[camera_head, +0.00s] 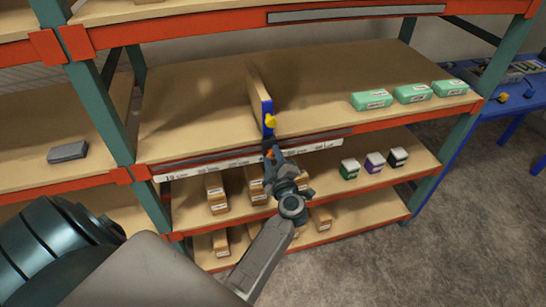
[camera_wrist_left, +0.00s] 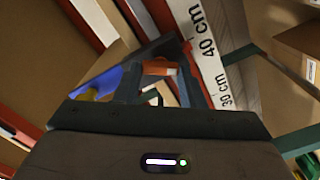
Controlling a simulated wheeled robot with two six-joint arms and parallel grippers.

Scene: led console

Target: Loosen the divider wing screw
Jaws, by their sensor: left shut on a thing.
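The upright divider (camera_head: 257,96) stands on the upper shelf, with a blue strip (camera_head: 267,117) on its front end. A yellow knob-like part (camera_head: 270,120) sits on the blue strip; it also shows partly at the left in the left wrist view (camera_wrist_left: 91,95). My left gripper (camera_head: 271,155) is at the shelf's front edge, just below the divider. It is shut on a small orange piece (camera_wrist_left: 160,69) between its fingers. I cannot tell whether this piece or the yellow part is the wing screw. My right gripper is not in view.
A ruler strip (camera_head: 313,147) with centimetre marks runs along the shelf front. Green packs (camera_head: 412,94) stand right on the upper shelf. Small boxes (camera_head: 374,163) and brown cartons (camera_head: 216,189) stand below. A blue table (camera_head: 511,103) is at the right. The upper shelf's left is clear.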

